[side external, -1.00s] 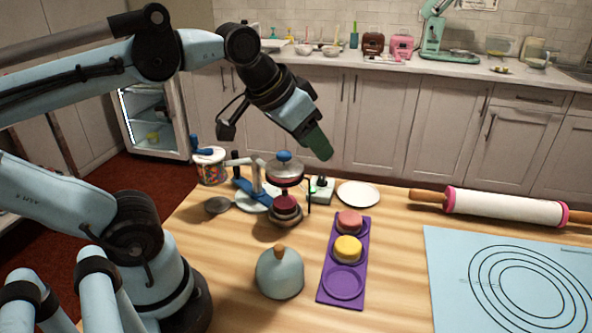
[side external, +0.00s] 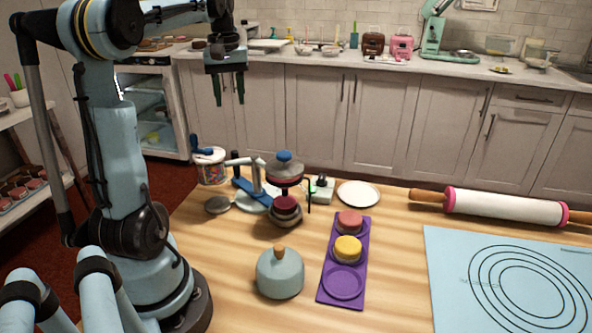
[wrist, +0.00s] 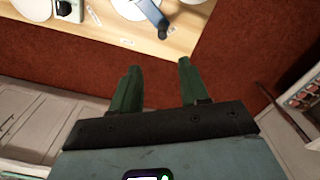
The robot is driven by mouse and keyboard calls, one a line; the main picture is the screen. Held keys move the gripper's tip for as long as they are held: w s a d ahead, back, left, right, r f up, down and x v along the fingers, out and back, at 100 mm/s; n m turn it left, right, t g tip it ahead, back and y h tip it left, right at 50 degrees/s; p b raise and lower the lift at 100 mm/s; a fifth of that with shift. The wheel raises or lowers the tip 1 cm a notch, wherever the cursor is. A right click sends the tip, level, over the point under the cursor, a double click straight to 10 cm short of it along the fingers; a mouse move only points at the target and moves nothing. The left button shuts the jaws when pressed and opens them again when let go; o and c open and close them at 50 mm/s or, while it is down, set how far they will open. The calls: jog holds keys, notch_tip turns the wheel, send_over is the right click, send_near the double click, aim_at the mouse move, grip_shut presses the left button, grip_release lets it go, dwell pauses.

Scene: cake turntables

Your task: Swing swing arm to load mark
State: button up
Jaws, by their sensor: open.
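A cake turntable station stands at the back left of the table. Its blue bar (side external: 248,188), which looks like the swing arm, lies low beside a grey upright post (side external: 257,176). A blue part also shows at the table edge in the wrist view (wrist: 152,13). A blue-knobbed press head (side external: 285,168) stands over a dark red round piece to the right. I cannot make out which mark is the load mark. My gripper (side external: 229,102) is open and empty, pointing down, high above and behind the station; its green fingers (wrist: 158,68) show apart in the wrist view.
A tub (side external: 210,166) stands left of the station, and a small white device with a black knob (side external: 320,189) to its right. A white plate (side external: 359,194), a purple tray (side external: 329,293), a grey-blue dome (side external: 280,275) and a rolling pin (side external: 505,207) are on the table.

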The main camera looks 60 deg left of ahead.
aim_at(235, 151)
jog(key=f, duration=1.4)
jog(key=shift+s+a+f, duration=0.1)
jog(key=shift+a+f, duration=0.15)
jog(key=shift+f, duration=0.1)
jog(key=shift+c, duration=0.3)
jog(key=shift+r, duration=0.1)
jog(key=c, duration=0.8)
jog(key=shift+o, duration=0.2)
jog(key=shift+w, duration=1.55)
jog(key=shift+w+d, duration=0.2)
jog(key=shift+w, duration=0.45)
jog(key=shift+w+d, duration=0.15)
jog(key=shift+w, duration=0.5)
